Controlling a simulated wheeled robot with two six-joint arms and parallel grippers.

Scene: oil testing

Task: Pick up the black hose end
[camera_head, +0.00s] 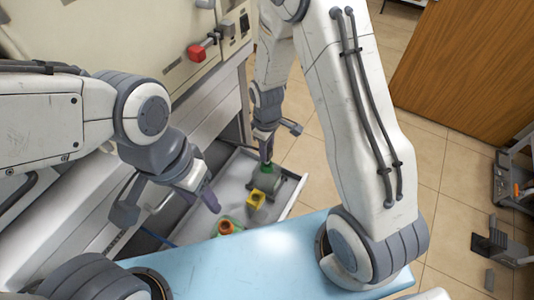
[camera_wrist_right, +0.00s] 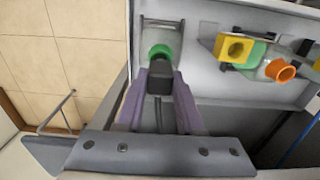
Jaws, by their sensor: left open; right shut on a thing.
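In the right wrist view, the black hose end (camera_wrist_right: 160,75) is a dark block with a dark stem running back between the fingers. My right gripper (camera_wrist_right: 162,90) is shut on it, with a purple-grey finger on each side. A green ring (camera_wrist_right: 161,50) lies just beyond it; I cannot tell whether they touch. In the head view, my right gripper (camera_head: 265,150) points down over the open drawer, above the green part (camera_head: 266,170); the hose end is too small to make out there. My left gripper (camera_head: 166,206) is open and empty, left of the drawer parts.
The pale open drawer (camera_head: 291,190) also holds a yellow block (camera_head: 256,199) and an orange ring on a green base (camera_head: 226,227). A light-blue surface (camera_head: 270,250) lies in front. A red knob (camera_head: 197,53) sticks out of the machine. Tiled floor lies to the right.

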